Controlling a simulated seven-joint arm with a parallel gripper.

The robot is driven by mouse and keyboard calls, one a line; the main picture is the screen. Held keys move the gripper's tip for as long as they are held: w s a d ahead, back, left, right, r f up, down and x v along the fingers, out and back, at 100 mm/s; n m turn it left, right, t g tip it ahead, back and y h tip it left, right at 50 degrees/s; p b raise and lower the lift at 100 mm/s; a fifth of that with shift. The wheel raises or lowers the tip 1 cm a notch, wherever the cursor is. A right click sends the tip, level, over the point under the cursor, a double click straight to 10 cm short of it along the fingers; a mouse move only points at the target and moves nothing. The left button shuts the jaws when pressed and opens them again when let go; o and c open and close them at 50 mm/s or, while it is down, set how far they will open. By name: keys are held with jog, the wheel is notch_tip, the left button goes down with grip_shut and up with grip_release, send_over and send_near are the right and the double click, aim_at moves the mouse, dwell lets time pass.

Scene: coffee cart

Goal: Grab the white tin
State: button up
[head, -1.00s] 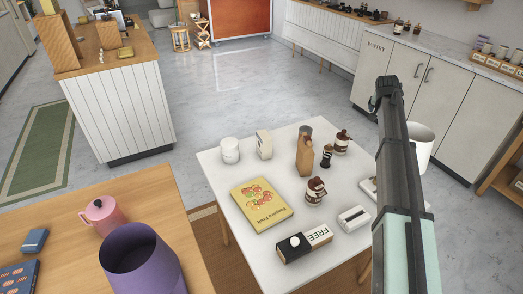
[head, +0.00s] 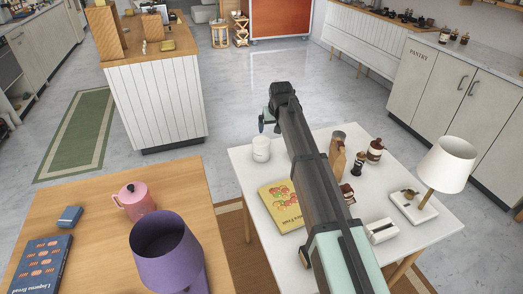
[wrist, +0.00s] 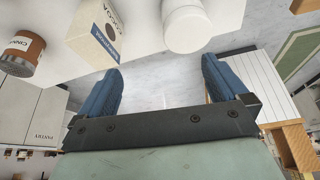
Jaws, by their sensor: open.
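The white tin (head: 261,149) stands upright near the far left corner of the white table (head: 243,160). In the wrist view, the tin (wrist: 185,27) is at the top, beyond the fingertips. My gripper (head: 266,120) is beyond the table's far edge in the head view, close to the tin but apart from it. In the wrist view, my gripper (wrist: 160,82) has its two blue fingers spread wide with nothing between them. A cocoa box (wrist: 97,32) stands beside the tin; my arm hides it in the head view.
A cinnamon jar (wrist: 22,53) stands past the cocoa box. A yellow book (head: 280,205), brown bottles (head: 375,150), a white-shaded lamp (head: 447,163) and a small white box (head: 382,231) share the table. A wooden table (head: 100,235) with a purple lamp (head: 165,250) stands left.

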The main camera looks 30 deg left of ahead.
aim_at(260, 141)
jog(key=shift+n+g, duration=0.3)
jog(key=shift+n, duration=0.2)
jog(key=a+f, duration=0.3)
jog(key=f, duration=0.2)
jog(key=a+f, duration=0.2)
jog(key=f, duration=0.1)
jog(key=shift+s+a+f, duration=0.1)
jog(key=shift+s+a, duration=0.2)
jog(key=shift+s, duration=0.05)
jog(key=shift+d+x, duration=0.15)
jog(key=shift+x, duration=1.2)
jog(key=shift+d+x, duration=0.2)
jog(key=shift+x, duration=1.15)
jog(key=shift+f, duration=0.1)
jog(key=c, duration=1.1)
